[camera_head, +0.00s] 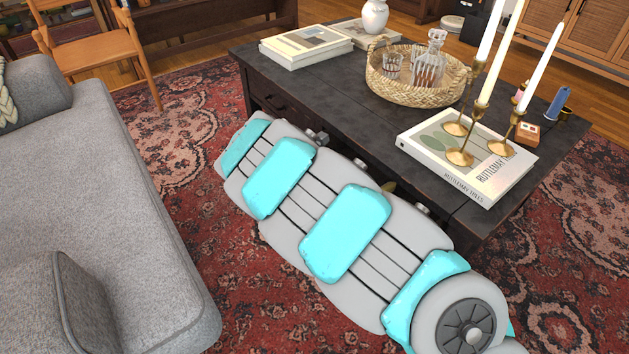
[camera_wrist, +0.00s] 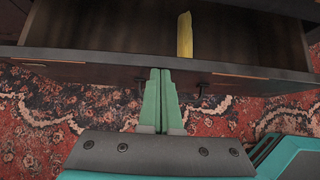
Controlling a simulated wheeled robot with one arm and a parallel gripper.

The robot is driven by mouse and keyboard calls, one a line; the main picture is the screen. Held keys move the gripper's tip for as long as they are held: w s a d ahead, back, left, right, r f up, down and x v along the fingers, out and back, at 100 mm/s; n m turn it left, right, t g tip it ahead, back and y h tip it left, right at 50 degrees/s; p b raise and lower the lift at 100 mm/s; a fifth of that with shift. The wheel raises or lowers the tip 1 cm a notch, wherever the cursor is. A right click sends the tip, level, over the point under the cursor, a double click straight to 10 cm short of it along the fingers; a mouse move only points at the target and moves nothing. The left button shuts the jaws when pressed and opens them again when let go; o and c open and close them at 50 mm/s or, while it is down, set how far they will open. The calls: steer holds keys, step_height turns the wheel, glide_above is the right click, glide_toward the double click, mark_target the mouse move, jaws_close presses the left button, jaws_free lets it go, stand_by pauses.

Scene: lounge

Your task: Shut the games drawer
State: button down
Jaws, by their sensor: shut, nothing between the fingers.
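In the wrist view, a dark wooden drawer (camera_wrist: 100,57) stands open, with its inside in sight. A yellow object (camera_wrist: 184,36) lies in it. My gripper (camera_wrist: 160,73) has its two green fingers together, with nothing between them. The fingertips are at the outer face of the drawer front, around the middle of the picture; I cannot tell whether they touch it. In the head view, the dark coffee table (camera_head: 330,110) stands beyond my arm, which hides most of its front and the open drawer.
On the table stand a wicker tray (camera_head: 415,95) with a decanter, books (camera_head: 468,160) under brass candle holders, and more books (camera_head: 305,47). A grey sofa (camera_head: 100,200) is at the left. A red patterned rug (camera_head: 240,290) covers the floor between.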

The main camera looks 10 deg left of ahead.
steer(key=w+d+p, duration=0.2)
steer(key=w+d, duration=0.2)
steer(key=w, duration=0.1)
steer(key=shift+w+d, duration=0.35)
steer(key=shift+d, duration=0.05)
steer(key=shift+s, duration=0.1)
